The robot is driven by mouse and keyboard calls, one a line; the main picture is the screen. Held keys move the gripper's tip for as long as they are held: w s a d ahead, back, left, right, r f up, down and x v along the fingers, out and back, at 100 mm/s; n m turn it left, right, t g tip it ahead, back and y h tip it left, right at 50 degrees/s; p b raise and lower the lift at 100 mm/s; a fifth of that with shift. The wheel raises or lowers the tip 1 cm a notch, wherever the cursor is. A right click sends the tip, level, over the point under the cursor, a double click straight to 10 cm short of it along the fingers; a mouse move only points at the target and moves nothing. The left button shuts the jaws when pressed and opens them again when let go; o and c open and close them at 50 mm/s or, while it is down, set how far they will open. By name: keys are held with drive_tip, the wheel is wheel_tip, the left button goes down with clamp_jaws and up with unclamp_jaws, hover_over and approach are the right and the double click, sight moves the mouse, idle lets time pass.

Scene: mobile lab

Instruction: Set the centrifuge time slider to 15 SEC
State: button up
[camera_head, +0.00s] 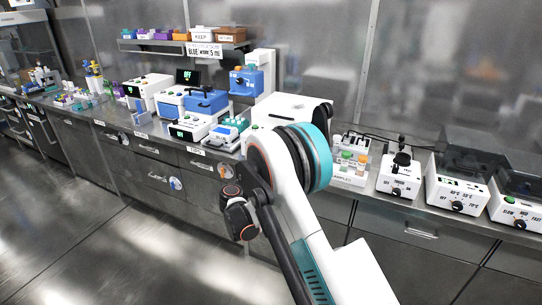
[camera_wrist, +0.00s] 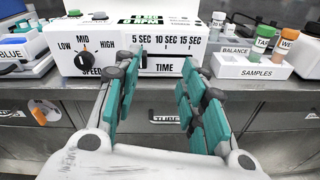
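The white centrifuge (camera_head: 292,105) stands on the bench behind my arm in the head view, its front hidden. In the wrist view its front panel (camera_wrist: 190,63) is close ahead, with a time scale reading 5 SEC, 10 SEC and 15 SEC over the word TIME. A small dark part, seemingly the time slider (camera_wrist: 143,56), shows under 5 SEC, just right of my left fingertip. My gripper (camera_wrist: 162,66) is open, its teal fingers either side of the TIME label. The right fingertip is below 15 SEC. Contact with the slider cannot be told.
A black speed knob (camera_wrist: 84,60) with LOW, MID and HIGH marks sits left of the time scale. A samples rack (camera_wrist: 250,68) with capped tubes stands close on the right. A blue-labelled device (camera_wrist: 18,52) is on the left. Drawer fronts (camera_wrist: 165,115) lie below the bench edge.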

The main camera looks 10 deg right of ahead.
wheel_tip(320, 180, down, 4)
drive_tip(key=w+a+n+t, duration=0.1)
drive_tip(key=a+n, duration=0.2)
drive_tip(key=b+x, duration=0.4)
drive_tip(key=x, duration=1)
drive_tip(key=shift+r, duration=0.2)
